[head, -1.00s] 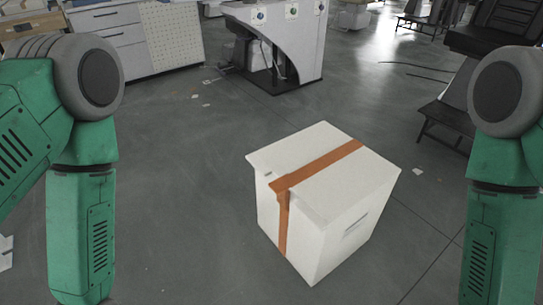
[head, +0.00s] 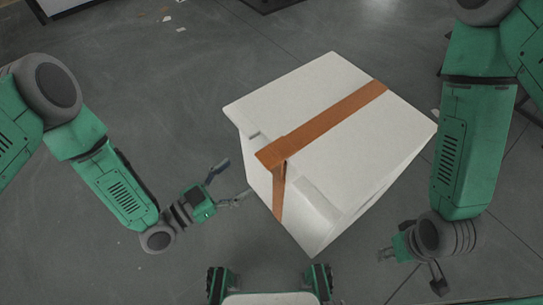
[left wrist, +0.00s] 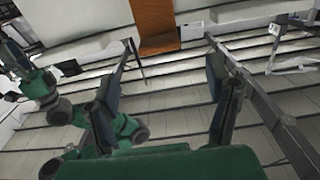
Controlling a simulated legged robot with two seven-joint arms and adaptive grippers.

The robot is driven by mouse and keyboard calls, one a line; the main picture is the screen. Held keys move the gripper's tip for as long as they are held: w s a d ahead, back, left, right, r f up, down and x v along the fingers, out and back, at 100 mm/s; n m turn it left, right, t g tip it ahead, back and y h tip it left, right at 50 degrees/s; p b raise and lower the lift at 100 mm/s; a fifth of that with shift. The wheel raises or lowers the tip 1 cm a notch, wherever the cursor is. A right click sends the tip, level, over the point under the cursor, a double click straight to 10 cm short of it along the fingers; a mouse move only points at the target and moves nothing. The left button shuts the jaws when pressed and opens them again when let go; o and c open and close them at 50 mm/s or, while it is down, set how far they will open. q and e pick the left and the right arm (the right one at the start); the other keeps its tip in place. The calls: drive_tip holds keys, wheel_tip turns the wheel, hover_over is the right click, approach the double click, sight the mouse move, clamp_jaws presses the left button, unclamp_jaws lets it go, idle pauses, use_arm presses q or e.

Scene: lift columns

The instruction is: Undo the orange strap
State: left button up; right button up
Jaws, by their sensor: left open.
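A white box (head: 345,135) stands on the floor in the head view. The orange strap (head: 325,122) runs across its top and hangs down its left-hand face, with a fold at the top edge. My left gripper (head: 236,178) is open and empty just left of the box, its fingers pointing at the strap's hanging part. In the left wrist view the strap (left wrist: 155,27) shows beyond and between the open fingertips (left wrist: 168,40), apart from them. My right gripper (head: 411,268) is low at the right, clear of the box, with its fingers spread and nothing seen between them.
Grey floor (head: 150,75) is open around the box. A bench edge (head: 60,5) shows at the top left of the head view. Small white scraps lie on the floor.

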sight(274, 154)
use_arm(q)
drive_tip(key=b+x, duration=0.2)
drive_tip(key=x, duration=0.8)
drive_tip(key=shift+f+b, duration=0.15)
drive_tip(key=shift+b, duration=0.2)
drive_tip(key=shift+w+d, duration=0.3)
drive_tip(key=shift+d, duration=0.2)
clamp_jaws()
